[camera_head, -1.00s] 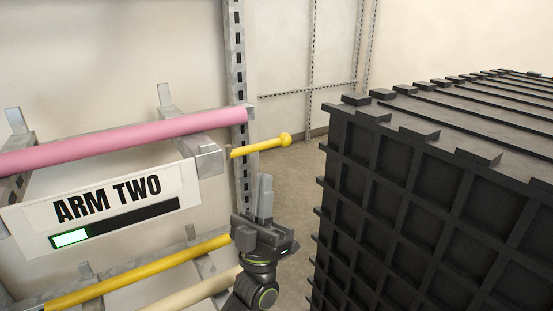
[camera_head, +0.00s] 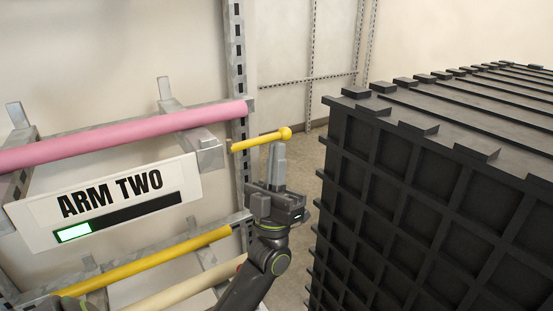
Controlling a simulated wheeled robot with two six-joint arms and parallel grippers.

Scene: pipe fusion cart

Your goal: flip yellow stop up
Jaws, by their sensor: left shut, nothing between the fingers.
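The yellow stop (camera_head: 258,141) is a thin rod with a round knob at its right end. It sticks out to the right from the grey bracket at the end of the upper rack arm, nearly level and tilted slightly up toward the knob. My left gripper (camera_head: 278,150) points up with its fingers shut and empty. Its fingertips are at the rod, just below and left of the knob. I cannot tell whether they touch it. My right gripper is not in view.
A pink pipe (camera_head: 120,137) lies on the upper rack arms. An "ARM TWO" sign (camera_head: 110,198) hangs below it. A yellow pipe (camera_head: 150,268) and a cream pipe (camera_head: 195,288) lie lower. A large black ribbed crate (camera_head: 420,190) fills the right, with a narrow floor gap between.

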